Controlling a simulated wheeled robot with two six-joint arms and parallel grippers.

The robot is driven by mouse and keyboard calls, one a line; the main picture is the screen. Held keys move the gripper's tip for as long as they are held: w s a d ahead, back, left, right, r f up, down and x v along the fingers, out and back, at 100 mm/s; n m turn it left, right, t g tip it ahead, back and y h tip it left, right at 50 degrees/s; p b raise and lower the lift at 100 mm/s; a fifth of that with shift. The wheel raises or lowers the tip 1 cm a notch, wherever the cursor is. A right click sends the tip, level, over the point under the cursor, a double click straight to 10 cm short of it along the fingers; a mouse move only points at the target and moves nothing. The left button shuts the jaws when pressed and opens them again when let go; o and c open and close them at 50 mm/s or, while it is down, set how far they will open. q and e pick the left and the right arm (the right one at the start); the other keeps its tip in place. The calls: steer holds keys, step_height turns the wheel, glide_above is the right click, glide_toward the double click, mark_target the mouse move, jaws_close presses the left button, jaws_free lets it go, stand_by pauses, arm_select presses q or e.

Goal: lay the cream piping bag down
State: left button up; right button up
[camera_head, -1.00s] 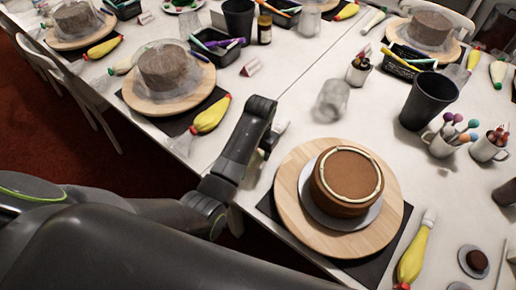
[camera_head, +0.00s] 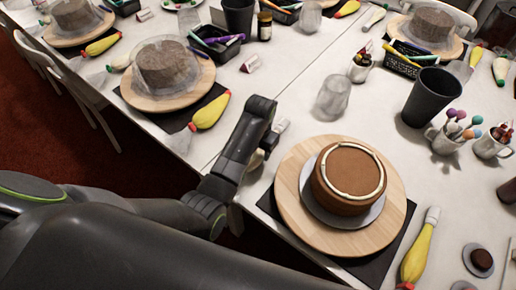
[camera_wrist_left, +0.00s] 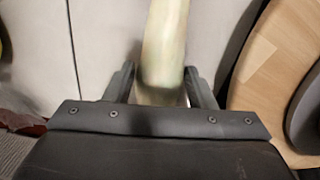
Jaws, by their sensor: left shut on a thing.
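The cream piping bag (camera_wrist_left: 164,45) shows in the left wrist view as a pale, smooth, cream-coloured tube. It lies between the two dark fingers of my left gripper (camera_wrist_left: 161,84), which are shut on it. The far end of the bag runs out of the top of that view. In the head view my left gripper (camera_head: 266,140) is at the table edge, left of the nearest cake, and my own arm hides most of the bag. I cannot tell whether the bag touches the table. My right gripper is not in view.
A chocolate cake (camera_head: 346,172) with a cream ring stands on a wooden turntable (camera_head: 290,185) right of my left gripper. A yellow piping bag (camera_head: 418,252) lies right of it. A clear glass (camera_head: 333,97) and a black cup (camera_head: 430,98) stand behind. Another turntable (camera_head: 150,101) is at left.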

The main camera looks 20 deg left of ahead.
arm_select(q)
steer(key=shift+f, duration=0.15)
steer(key=o, duration=0.7)
step_height(320, 180, up, 8)
steer(key=shift+d, duration=0.15)
steer(key=shift+s+d+r+p, duration=0.1)
steer(key=shift+s+r+p, duration=0.05)
steer(key=shift+r+p, duration=2.2)
steer(key=shift+s+d+r+p, duration=0.1)
steer(key=shift+r+p, duration=2)
steer(key=shift+r, duration=0.3)
steer(key=shift+f, duration=0.1)
